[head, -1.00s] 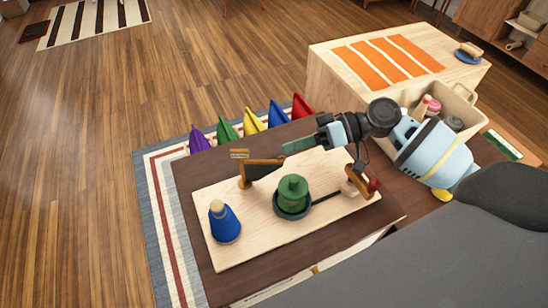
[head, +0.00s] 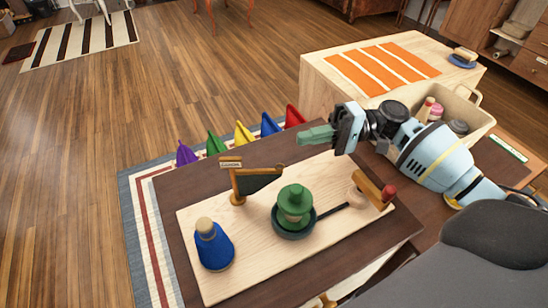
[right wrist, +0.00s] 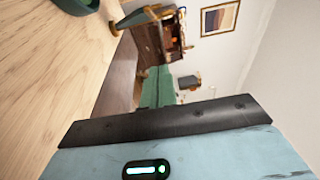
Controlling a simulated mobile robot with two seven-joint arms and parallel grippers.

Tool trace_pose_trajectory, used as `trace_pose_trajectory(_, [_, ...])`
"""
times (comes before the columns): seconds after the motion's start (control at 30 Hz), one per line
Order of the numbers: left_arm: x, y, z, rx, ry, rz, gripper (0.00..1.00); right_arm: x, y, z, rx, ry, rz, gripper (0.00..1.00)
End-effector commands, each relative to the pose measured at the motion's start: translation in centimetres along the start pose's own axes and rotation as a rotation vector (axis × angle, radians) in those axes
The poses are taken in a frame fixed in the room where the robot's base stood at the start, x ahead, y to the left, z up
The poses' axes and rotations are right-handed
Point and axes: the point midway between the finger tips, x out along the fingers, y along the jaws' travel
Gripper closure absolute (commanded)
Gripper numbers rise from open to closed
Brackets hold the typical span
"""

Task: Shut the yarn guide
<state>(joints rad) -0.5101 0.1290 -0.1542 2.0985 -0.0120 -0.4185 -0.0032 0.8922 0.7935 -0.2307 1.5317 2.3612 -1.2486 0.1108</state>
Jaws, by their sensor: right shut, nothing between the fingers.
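A light wooden board (head: 245,270) lies on the dark table. On it stands a brass-coloured post with a bar and a dark green, flag-like panel (head: 258,181); a small label (head: 231,162) sits at its top, too small to read. A green spool-like piece (head: 295,203) rests in a dark round dish (head: 294,226). A dark rod runs from near it towards a wooden arm with a red knob (head: 389,192). I cannot tell which part is the yarn guide. My right gripper (head: 302,136) is shut and empty above the board's back edge, apart from the panel. My left gripper is out of view.
A blue cone (head: 214,247) stands at the board's left front. Several coloured pointed pieces (head: 244,133) line the table's far side. The air above the board's left is clear.

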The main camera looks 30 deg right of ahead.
Motion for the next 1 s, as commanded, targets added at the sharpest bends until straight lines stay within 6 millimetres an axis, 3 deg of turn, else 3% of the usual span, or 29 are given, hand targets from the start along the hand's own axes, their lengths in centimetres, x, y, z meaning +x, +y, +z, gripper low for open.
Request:
trace_pose_trajectory(0.43, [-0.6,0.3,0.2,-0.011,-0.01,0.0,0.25,8.4,-0.2,0.0,-0.003,-0.002,-0.001,1.0])
trace_pose_trajectory(0.7, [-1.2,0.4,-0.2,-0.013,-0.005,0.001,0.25,8.8,0.0,3.3,0.0,0.001,0.003,1.0])
trace_pose_trajectory(1.0, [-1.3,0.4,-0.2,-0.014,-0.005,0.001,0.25,9.0,0.1,3.9,0.0,0.002,0.001,1.0])
